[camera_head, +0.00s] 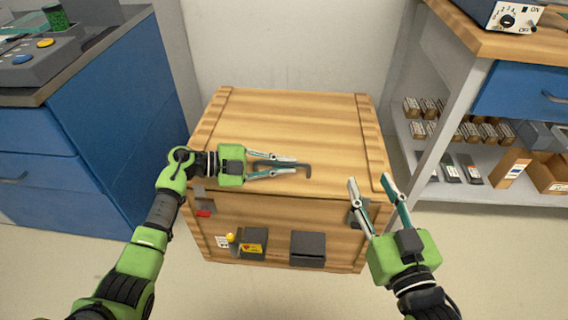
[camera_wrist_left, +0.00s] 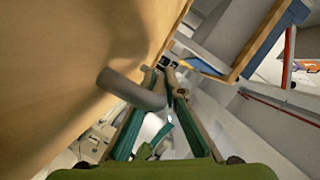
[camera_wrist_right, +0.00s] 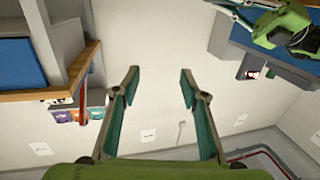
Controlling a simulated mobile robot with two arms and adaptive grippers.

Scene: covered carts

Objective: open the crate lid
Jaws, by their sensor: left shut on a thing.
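The wooden crate (camera_head: 270,215) stands on the floor in the middle of the head view. Its plank lid (camera_head: 290,120) lies on top and looks closed. A dark grey bar handle (camera_head: 307,172) is near the lid's front edge, and it shows large in the left wrist view (camera_wrist_left: 130,88). My left gripper (camera_head: 296,165) reaches in from the left and is shut on the handle, whose bar passes between the fingers. My right gripper (camera_head: 369,179) is open and empty, in front of the crate's right front corner.
Dark latch-like fittings (camera_head: 308,247) and a small box with a yellow label (camera_head: 252,245) are on the crate's front. A blue cabinet (camera_head: 115,110) stands close on the left. A shelf with small boxes (camera_head: 475,175) stands on the right. A wall is behind.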

